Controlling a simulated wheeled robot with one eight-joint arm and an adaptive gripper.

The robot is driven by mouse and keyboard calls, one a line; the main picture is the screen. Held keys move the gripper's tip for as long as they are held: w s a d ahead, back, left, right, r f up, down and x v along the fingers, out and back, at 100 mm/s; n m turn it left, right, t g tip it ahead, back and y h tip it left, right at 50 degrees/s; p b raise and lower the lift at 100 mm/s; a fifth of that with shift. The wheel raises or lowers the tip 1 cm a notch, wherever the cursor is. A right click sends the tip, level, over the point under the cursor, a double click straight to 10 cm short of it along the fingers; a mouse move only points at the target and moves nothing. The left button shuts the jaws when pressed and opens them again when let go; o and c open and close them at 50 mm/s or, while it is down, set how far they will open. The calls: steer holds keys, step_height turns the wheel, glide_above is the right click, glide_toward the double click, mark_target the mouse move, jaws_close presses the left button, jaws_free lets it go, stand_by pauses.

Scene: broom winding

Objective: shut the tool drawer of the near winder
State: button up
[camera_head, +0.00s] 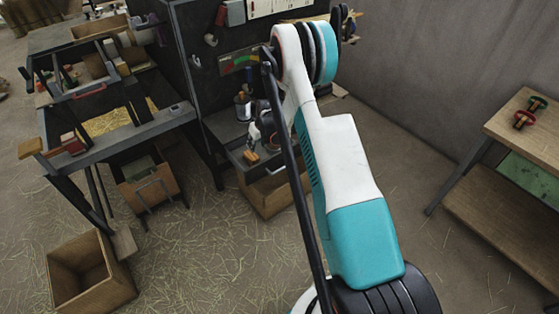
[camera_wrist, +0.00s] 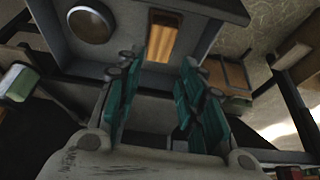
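The tool drawer (camera_head: 222,132) is a grey tray standing out from the dark winder cabinet (camera_head: 205,75), below a coloured gauge. An orange-brown block (camera_head: 250,157) lies near its front end. In the wrist view the drawer (camera_wrist: 122,32) fills the top, holding a round dark-faced object (camera_wrist: 90,24) and the orange-brown block (camera_wrist: 162,38). My gripper (camera_head: 265,131) is over or close by the drawer's front end, partly hidden by my arm. In the wrist view its teal fingers (camera_wrist: 160,88) are apart with nothing visible between them. I cannot tell whether they touch the drawer.
A wooden box (camera_head: 262,192) stands below the drawer. An open wooden crate (camera_head: 88,275) is on the straw-strewn floor at lower left. The winder's frame table (camera_head: 130,130) stands left. A wooden bench (camera_head: 530,135) with red and green knobs stands right. Floor between is clear.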

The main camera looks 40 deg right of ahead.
steer(key=d+m, duration=0.1)
steer(key=m, duration=0.1)
steer(key=s+d+m, duration=0.1)
steer(key=m, duration=0.1)
steer(key=s+d+m, duration=0.1)
steer(key=shift+s+d+r+m, duration=0.2)
steer(key=shift+d+r+m, duration=0.1)
steer(key=shift+m, duration=0.1)
jaws_close()
steer(key=s+d+r+m+p, duration=0.1)
steer(key=s+d+m, duration=0.55)
steer(key=m, duration=0.85)
steer(key=s+d+r+m, duration=0.1)
steer(key=s+d+m, duration=0.55)
steer(key=m, duration=0.85)
steer(key=w+f+b, duration=0.5)
steer(key=w+f, duration=0.2)
steer(key=f, duration=0.2)
steer(key=shift+w+f, duration=0.15)
steer(key=shift+w, duration=0.25)
